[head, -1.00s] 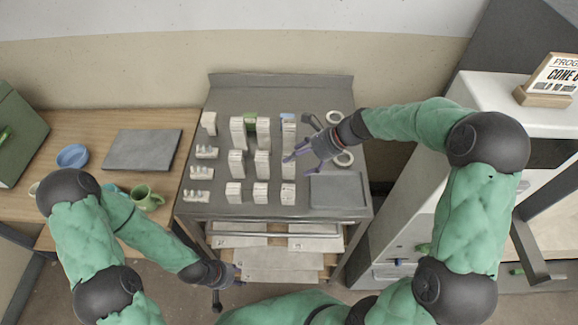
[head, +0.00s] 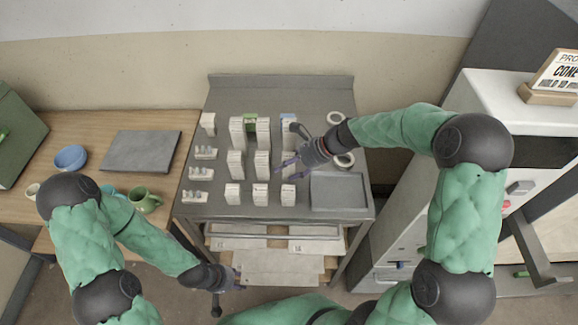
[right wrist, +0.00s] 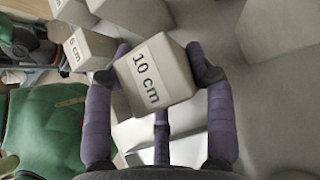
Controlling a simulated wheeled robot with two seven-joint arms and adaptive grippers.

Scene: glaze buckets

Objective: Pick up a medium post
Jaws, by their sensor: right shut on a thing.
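A pale post labelled "10 cm" (right wrist: 165,78) sits between the purple fingers of my right gripper in the right wrist view. The fingers press on its two opposite sides, so the gripper is shut on it. In the head view my right gripper (head: 288,164) is over the right column of posts, at the middle row, and largely hides the held post. Whether the post is clear of the table cannot be told. My left gripper (head: 230,292) is low in front of the table, away from the posts; its finger opening is unclear.
Other posts stand close by in rows on the grey table (head: 222,100), including a short post labelled "6 cm" (right wrist: 88,48). A grey tray (head: 338,207) lies at the table's right front. A white cabinet (head: 440,190) stands to the right.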

